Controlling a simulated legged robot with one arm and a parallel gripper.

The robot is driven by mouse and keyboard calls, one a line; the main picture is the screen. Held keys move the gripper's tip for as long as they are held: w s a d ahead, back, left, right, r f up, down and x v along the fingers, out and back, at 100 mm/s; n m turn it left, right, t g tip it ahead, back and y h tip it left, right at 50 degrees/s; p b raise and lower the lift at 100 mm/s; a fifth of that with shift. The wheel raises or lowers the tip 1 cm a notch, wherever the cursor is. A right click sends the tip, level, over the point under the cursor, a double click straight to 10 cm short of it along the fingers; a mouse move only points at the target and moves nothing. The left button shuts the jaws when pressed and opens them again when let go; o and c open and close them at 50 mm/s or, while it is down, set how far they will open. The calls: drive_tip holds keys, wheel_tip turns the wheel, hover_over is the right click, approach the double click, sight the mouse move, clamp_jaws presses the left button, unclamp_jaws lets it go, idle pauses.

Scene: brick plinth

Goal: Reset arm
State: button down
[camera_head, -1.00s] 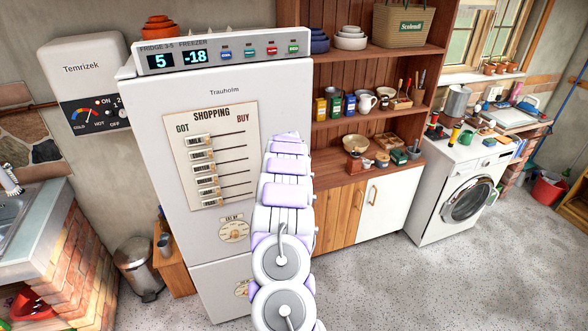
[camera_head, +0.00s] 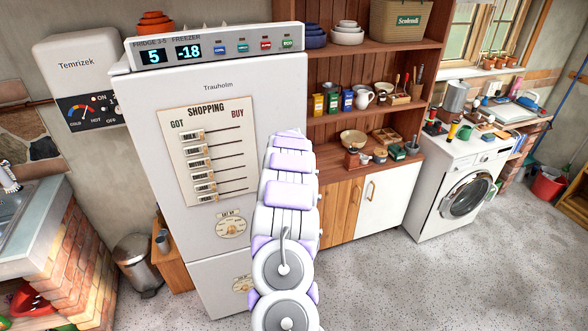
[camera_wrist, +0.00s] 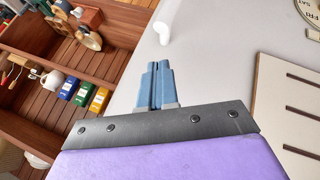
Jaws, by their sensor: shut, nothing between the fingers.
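My arm reaches forward in the head view, in front of the right side of a white fridge (camera_head: 215,110). Its end is hidden behind my own arm links there. In the wrist view my gripper (camera_wrist: 157,68) shows two blue fingers close together, shut and empty. The fridge's pale front (camera_wrist: 215,60) lies beyond the fingers, with a white knob-like part (camera_wrist: 163,32) past the tips. A shopping board (camera_head: 208,150) with sliders is on the fridge door; its edge shows at the right of the wrist view (camera_wrist: 285,110).
A wooden shelf unit (camera_head: 345,125) with jars, bowls and boxes stands right of the fridge. A washing machine (camera_head: 462,190) is further right. A brick-sided sink counter (camera_head: 85,265) and a bin (camera_head: 135,262) stand at the left. The floor (camera_head: 420,285) at the right front is clear.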

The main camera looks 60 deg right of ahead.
drive_tip(key=s+r, duration=0.6)
drive_tip(key=r, duration=0.1)
drive_tip(key=w+a+r+n+y+b, duration=0.1)
drive_tip(key=w+a, duration=0.3)
drive_tip(key=a, duration=0.3)
drive_tip(key=w+a+r+t+y+b, duration=0.1)
drive_tip(key=w+a, duration=0.2)
drive_tip(key=a, duration=0.3)
drive_tip(key=w+a+n+y+b, duration=0.1)
drive_tip(key=w+a, duration=0.3)
drive_tip(key=a, duration=0.3)
drive_tip(key=a+r+n+y+b, duration=0.1)
drive_tip(key=a+n+y+b, duration=0.15)
drive_tip(key=a, duration=2.35)
drive_tip(key=s+a+f+g+y+b, duration=0.1)
drive_tip(key=s+a, duration=0.4)
drive_tip(key=a, duration=0.3)
drive_tip(key=s+a+g+b, duration=0.1)
drive_tip(key=s+a+b, duration=0.1)
drive_tip(key=s+a, duration=0.5)
drive_tip(key=s+a+f+g+b, duration=0.1)
drive_tip(key=s+a, duration=0.3)
drive_tip(key=s, duration=0.4)
drive_tip(key=s+a+f+g+b, duration=0.1)
drive_tip(key=s+a+f, duration=0.3)
drive_tip(key=s, duration=0.4)
drive_tip(key=shift+s+a+f+n+g, duration=0.2)
drive_tip(key=shift+s+a+n+g, duration=0.2)
drive_tip(key=shift+a+g, duration=0.25)
drive_tip(key=shift+y, duration=0.25)
